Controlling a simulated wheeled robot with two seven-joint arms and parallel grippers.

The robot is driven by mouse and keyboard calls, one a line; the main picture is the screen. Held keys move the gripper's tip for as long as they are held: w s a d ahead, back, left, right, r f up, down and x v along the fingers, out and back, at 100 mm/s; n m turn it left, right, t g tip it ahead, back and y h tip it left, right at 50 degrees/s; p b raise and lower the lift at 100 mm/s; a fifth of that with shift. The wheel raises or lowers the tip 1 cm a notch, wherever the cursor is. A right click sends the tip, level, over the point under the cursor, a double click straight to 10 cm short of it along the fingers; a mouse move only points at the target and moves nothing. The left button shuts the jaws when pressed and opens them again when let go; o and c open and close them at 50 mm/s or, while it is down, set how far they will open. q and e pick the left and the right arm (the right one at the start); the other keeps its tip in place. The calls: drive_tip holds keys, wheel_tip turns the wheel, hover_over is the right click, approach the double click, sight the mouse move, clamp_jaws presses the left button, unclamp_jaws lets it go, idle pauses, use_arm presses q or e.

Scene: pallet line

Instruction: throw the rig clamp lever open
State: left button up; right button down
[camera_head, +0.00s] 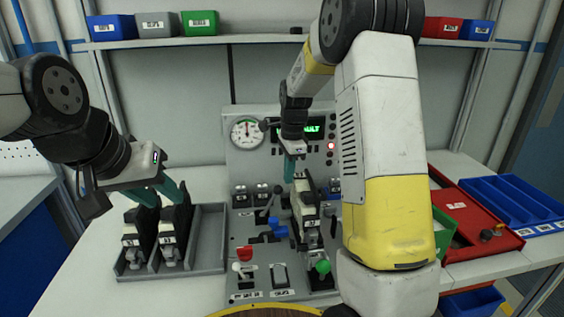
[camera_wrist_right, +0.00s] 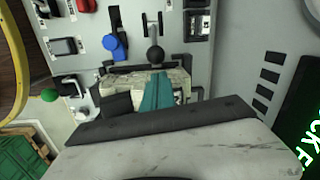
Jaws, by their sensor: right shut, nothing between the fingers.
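The test rig panel (camera_head: 255,170) stands mid-bench, with a black-and-cream unit (camera_head: 305,208) seated in its fixture. By the unit are a blue-handled lever (camera_head: 279,230) and a black ball-ended lever (camera_head: 265,213); I cannot tell which is the clamp lever. In the right wrist view the blue handle (camera_wrist_right: 115,45) and black ball (camera_wrist_right: 155,54) lie just beyond the unit (camera_wrist_right: 120,88). My right gripper (camera_head: 289,172) is shut and empty, its teal fingertips (camera_wrist_right: 157,92) over the unit, apart from both levers. My left gripper (camera_head: 158,192) is open above the grey tray.
The grey tray (camera_head: 210,240) holds two similar units (camera_head: 172,238). A red knob (camera_head: 245,254) and a green knob (camera_head: 323,267) stick up from the panel's front. Red (camera_head: 490,235) and blue (camera_head: 515,200) bins stand at right. A gauge (camera_head: 246,132) is on the panel.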

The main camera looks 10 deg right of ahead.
wheel_tip(320, 180, down, 4)
drive_tip(key=shift+w+a+r, duration=0.1)
drive_tip(key=shift+a, duration=0.05)
idle(0.5)
drive_tip(key=shift+a+r+h, duration=0.3)
drive_tip(key=shift+a+h, duration=0.15)
drive_tip(key=shift+a, duration=0.15)
drive_tip(key=shift+a+r+h, duration=0.3)
drive_tip(key=shift+a+h, duration=0.15)
drive_tip(key=shift+a, duration=0.1)
drive_tip(key=a+h, duration=0.8)
drive_tip(key=a, duration=0.3)
drive_tip(key=shift+r, duration=0.2)
drive_tip(key=shift+a, duration=0.15)
